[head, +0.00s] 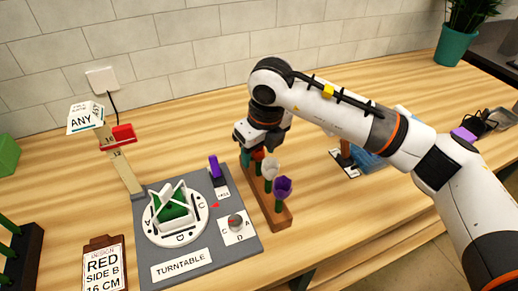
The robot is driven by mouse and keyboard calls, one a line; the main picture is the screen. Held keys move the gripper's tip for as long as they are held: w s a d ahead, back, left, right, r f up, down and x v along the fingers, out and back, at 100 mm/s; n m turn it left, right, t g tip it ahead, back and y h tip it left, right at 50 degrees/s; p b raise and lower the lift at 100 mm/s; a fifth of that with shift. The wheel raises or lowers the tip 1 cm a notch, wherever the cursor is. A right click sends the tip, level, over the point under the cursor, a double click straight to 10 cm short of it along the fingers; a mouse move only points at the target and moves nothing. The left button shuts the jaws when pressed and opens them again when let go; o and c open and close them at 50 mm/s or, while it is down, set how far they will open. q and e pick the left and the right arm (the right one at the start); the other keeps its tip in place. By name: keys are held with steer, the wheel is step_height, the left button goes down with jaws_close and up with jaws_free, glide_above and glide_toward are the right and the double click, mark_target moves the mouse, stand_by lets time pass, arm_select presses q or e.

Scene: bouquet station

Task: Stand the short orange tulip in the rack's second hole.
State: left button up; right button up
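The rack (282,217) is a long wooden block standing right of the turntable board. A purple tulip (282,187) stands upright at its near end, with a white tulip (270,168) behind it. A small orange-red bloom (259,154) shows behind the white one, just under my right gripper (258,146). My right gripper points down over the far end of the rack. Its fingertips are small and partly hidden, so I cannot tell whether they hold the orange tulip or are apart from it. The rack's holes are hidden. My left gripper is out of view.
A grey turntable board (222,251) carries a white turntable (152,232) with a green piece. A wooden height gauge (128,176) with a red slider stands behind it. A clipboard card (103,268) lies in front.

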steer(key=shift+r, duration=0.1)
stand_by(0.6)
steer(key=shift+s+d+r+p, duration=0.15)
steer(key=shift+r+p, duration=0.25)
steer(key=shift+r, duration=0.65)
steer(key=shift+s+d+r+p, duration=0.15)
steer(key=shift+r+p, duration=0.25)
steer(key=shift+r, duration=0.6)
steer(key=shift+s+d+r+p, duration=0.15)
steer(key=shift+r+p, duration=0.25)
steer(key=shift+r, duration=0.65)
steer(key=shift+a, duration=0.1)
steer(key=o, duration=0.5)
steer(key=shift+o, duration=0.2)
steer(key=shift+s, duration=0.1)
